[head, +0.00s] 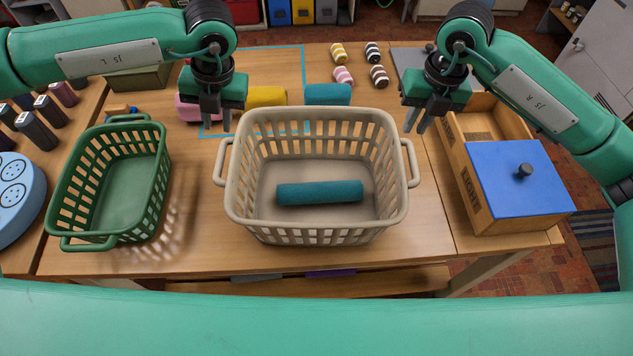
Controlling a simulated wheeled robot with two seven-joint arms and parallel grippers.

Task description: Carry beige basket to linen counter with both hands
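The beige basket (316,235) stands upright on the wooden table in the middle of the head view. A rolled teal towel (320,192) lies inside it. Its left handle (221,162) and right handle (411,162) stick out at the sides. My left gripper (216,125) is above and behind the left handle, apart from it, with its fingers spread and empty. My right gripper (417,121) is above and behind the right handle, also apart, open and empty. I cannot tell which surface is the linen counter.
A green basket (112,190) stands left of the beige one. A wooden box with a blue lid (515,185) stands at right. Behind are a blue taped outline (304,75), rolled towels (328,94) and several striped rolls (344,75). Bare table lies between the baskets.

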